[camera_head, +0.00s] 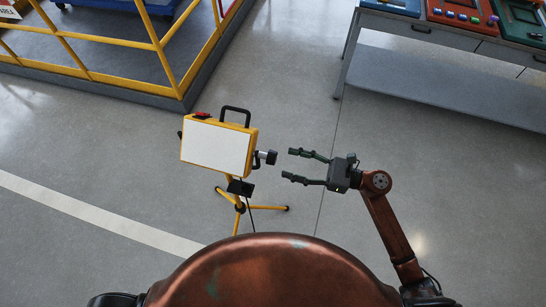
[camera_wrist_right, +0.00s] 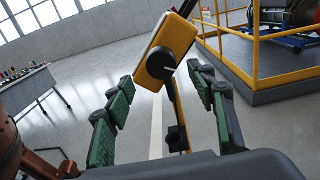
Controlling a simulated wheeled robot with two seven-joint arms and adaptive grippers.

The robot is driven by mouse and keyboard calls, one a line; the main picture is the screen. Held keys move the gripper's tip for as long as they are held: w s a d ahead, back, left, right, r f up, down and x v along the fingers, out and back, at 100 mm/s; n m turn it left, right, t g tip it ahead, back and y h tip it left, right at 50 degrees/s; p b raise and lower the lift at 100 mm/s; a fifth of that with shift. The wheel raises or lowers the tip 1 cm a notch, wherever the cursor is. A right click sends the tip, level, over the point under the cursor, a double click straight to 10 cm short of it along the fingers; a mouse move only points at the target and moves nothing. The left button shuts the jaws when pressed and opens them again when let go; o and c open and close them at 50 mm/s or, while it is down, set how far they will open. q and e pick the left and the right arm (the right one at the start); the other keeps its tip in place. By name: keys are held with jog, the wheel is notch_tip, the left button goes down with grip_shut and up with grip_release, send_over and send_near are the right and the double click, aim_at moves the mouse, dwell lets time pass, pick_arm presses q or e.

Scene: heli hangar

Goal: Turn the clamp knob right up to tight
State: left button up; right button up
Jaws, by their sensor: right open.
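The clamp knob (camera_head: 271,157) is a dark knob on a short light shaft, on the right side of a yellow work lamp (camera_head: 254,140) with a white panel. My right gripper (camera_head: 288,164) is open and empty, just to the right of the knob. Its fingers point left at the knob, with a small gap between. In the wrist view the knob shows between the two green-padded fingers (camera_wrist_right: 160,78). My left gripper is out of view.
The lamp stands on a yellow tripod (camera_head: 272,208) with a cable hanging down. A yellow-railed platform (camera_head: 130,95) is behind at the left. A grey workbench (camera_head: 455,35) with colored cases stands at the upper right. The floor around the gripper is clear.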

aim_at(273, 158)
jog(key=x, duration=0.7)
jog(key=shift+d, duration=0.1)
jog(key=shift+c, duration=0.2)
jog(key=shift+w, duration=0.1)
jog(key=c, duration=1.1)
